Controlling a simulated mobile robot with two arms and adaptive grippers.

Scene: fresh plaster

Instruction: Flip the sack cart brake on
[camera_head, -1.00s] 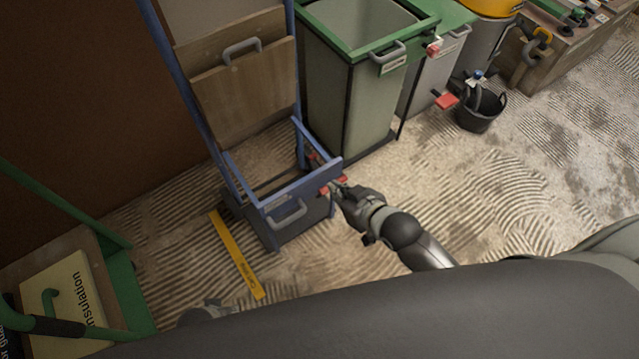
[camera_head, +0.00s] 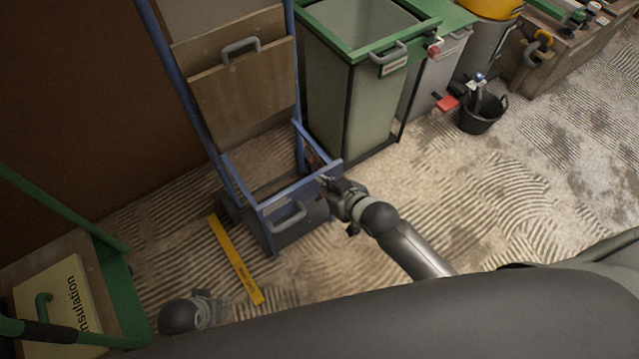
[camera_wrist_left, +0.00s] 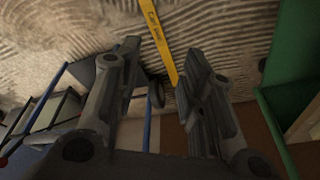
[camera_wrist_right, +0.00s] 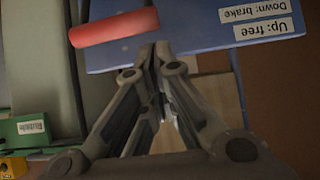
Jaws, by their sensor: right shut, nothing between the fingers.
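The sack cart (camera_head: 262,200) has a blue frame and stands at the centre left of the head view. In the right wrist view, a red lever (camera_wrist_right: 115,28) lies across its blue plate (camera_wrist_right: 205,30), left of a label (camera_wrist_right: 256,20) reading "Up: free, Down: brake", which appears upside down. My right gripper (camera_head: 326,183) is shut and empty at the cart's front right corner. Its fingertips, also in the right wrist view (camera_wrist_right: 155,55), are close to the lever; contact is unclear. In the head view the gripper largely hides the lever. My left gripper (camera_head: 218,302) is open and empty, low over the floor.
A yellow strip (camera_head: 235,258) lies on the ridged floor beside the cart. A green-rimmed bin (camera_head: 355,110) stands just behind it to the right. A green cart (camera_head: 120,290) is at the lower left. A black bucket (camera_head: 481,113) stands further right.

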